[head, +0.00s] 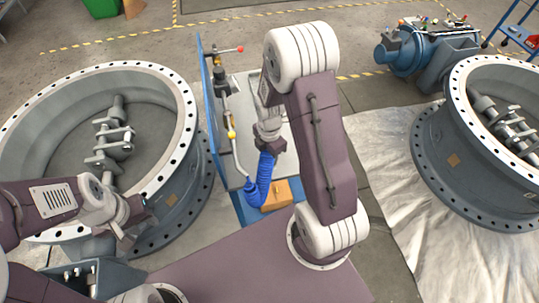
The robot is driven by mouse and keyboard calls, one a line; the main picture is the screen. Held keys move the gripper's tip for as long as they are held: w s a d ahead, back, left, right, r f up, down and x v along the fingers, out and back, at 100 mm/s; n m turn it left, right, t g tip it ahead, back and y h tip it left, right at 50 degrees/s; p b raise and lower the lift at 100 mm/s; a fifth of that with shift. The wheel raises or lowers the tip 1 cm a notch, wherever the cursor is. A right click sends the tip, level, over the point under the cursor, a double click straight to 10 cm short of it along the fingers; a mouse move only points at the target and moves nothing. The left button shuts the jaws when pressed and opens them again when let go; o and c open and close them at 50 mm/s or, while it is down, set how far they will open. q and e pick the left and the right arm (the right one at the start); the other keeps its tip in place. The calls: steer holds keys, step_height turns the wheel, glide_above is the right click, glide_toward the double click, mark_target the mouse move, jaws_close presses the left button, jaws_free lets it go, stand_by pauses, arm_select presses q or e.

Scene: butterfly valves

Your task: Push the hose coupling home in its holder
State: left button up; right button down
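A blue ribbed hose (264,173) rises from a blue bend at the front of a bench with a pale top (238,88). Its upper end meets the underside of my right gripper (270,146), which points down over the bench. The coupling and its holder cannot be made out; my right wrist and fingers cover that spot. Whether the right fingers are closed around the hose end is hidden. My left gripper (124,238) is at the lower left, in front of the left valve and away from the hose. Its fingers are too small and dark to read.
A large grey valve ring (178,115) stands at left and another (440,160) at right on a pale sheet (385,150). A blue upright panel (207,95) edges the bench's left side. An orange-tan block (283,193) lies beside the hose. A blue motor unit (405,50) stands behind.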

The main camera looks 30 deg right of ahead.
steer(key=shift+f, duration=0.15)
steer(key=c, duration=1)
jaws_free()
steer(key=shift+c, duration=0.2)
steer(key=shift+o, duration=0.4)
steer(key=o, duration=0.4)
step_height(320, 180, up, 8)
steer(key=p, duration=0.7)
steer(key=shift+f, duration=0.2)
